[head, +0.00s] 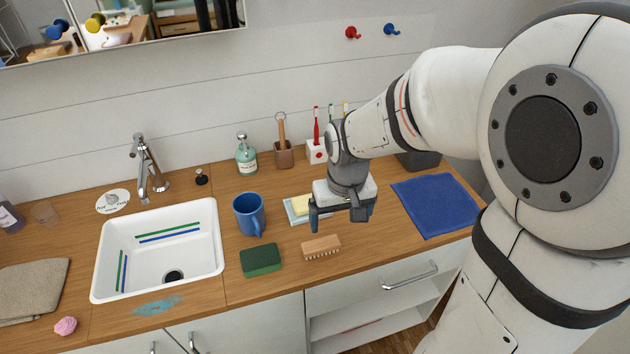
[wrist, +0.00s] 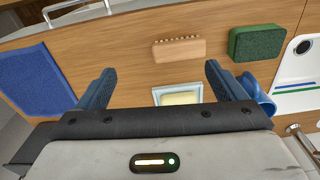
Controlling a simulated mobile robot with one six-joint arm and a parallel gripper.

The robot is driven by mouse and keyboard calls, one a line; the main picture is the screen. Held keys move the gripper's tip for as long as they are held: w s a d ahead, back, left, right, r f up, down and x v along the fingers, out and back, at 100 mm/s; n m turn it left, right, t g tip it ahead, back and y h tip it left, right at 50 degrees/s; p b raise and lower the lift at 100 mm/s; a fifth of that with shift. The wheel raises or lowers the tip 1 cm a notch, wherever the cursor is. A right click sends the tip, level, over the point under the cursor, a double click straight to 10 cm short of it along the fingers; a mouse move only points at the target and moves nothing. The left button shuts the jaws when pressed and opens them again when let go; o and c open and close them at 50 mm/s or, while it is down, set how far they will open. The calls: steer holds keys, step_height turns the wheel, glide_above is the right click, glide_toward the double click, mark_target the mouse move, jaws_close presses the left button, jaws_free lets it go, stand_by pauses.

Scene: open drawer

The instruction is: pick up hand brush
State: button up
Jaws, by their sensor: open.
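The hand brush (head: 321,247) is a small block with a light wooden back and pale bristles. It lies on the wooden counter near the front edge, right of the green sponge. It also shows in the wrist view (wrist: 179,49), beyond my fingertips and between their lines. My gripper (head: 341,222) is above the counter, behind the brush and apart from it. In the wrist view its two blue fingers (wrist: 158,72) are spread wide with nothing between them.
A green sponge (head: 261,260) lies just left of the brush, and a blue mug (head: 249,214) stands behind the sponge. A soap dish (head: 295,212) with yellow soap is under my gripper. A blue cloth (head: 436,206) lies right. The white sink (head: 207,262) is left.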

mark_target(321, 243)
steer(key=shift+o, duration=0.9)
steer(key=shift+n+g, duration=0.3)
steer(key=shift+g, duration=0.1)
steer(key=a+f, duration=0.1)
steer(key=w+a+f, duration=0.1)
steer(key=f, duration=0.1)
steer(key=w+a+f, duration=0.1)
steer(key=shift+a+f, duration=0.2)
steer(key=shift+f, duration=0.1)
steer(key=shift+a+f, duration=0.15)
steer(key=shift+f, duration=0.2)
step_height(321, 243, down, 7)
steer(key=shift+w+f+p, duration=0.1)
steer(key=shift+f+p, duration=0.1)
steer(key=shift+p, duration=0.15)
steer(key=c, duration=0.8)
step_height(321, 243, up, 10)
steer(key=shift+r+b, duration=0.1)
steer(key=shift+b, duration=0.2)
